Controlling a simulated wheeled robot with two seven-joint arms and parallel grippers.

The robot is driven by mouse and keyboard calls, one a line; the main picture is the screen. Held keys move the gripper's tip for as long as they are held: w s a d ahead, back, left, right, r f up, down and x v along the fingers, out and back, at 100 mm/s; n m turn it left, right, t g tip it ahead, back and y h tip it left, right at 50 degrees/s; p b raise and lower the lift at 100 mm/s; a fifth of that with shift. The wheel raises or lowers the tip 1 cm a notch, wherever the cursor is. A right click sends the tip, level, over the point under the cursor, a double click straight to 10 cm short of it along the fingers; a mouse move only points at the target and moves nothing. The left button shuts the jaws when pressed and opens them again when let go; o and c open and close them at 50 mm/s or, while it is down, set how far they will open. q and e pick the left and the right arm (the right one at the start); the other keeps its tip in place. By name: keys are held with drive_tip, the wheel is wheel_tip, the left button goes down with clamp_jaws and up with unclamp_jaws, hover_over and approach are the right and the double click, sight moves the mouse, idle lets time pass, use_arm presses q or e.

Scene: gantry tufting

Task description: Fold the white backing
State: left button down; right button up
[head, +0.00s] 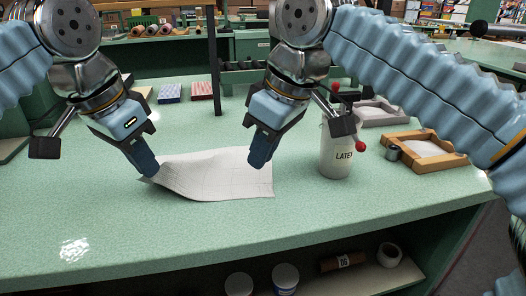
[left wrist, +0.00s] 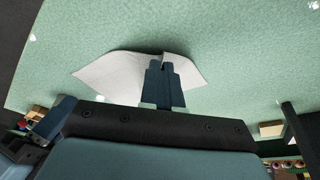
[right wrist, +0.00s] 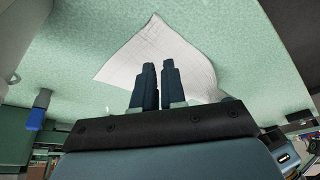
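The white backing (head: 205,178) is a thin sheet with faint grid lines, lying on the green table between my grippers. Its left side is curved and raised a little. My left gripper (head: 148,168) is at the sheet's left corner; in the left wrist view its fingers (left wrist: 160,66) are together with the sheet's edge pinched at the tips. My right gripper (head: 259,160) is over the sheet's right part, pointing down. In the right wrist view its fingers (right wrist: 158,66) stand a small gap apart with nothing seen between them, in front of the sheet (right wrist: 160,45).
A white container marked LATEX (head: 336,155) stands right of my right gripper, with red-ended tools near it. The table's front and left are clear.

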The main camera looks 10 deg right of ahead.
sight(257, 188)
drive_tip(key=o, duration=0.9)
drive_tip(key=shift+r, duration=0.1)
wheel_tip(257, 188, up, 4)
drive_tip(key=s+d, duration=0.2)
drive_tip(key=d, duration=0.1)
drive_tip(key=shift+a+x, duration=0.1)
drive_tip(key=shift+x, duration=2.35)
drive_tip(key=shift+a+x, duration=0.15)
drive_tip(key=shift+x, duration=2.35)
drive_tip(key=shift+s, duration=0.2)
drive_tip(key=shift+c, duration=0.3)
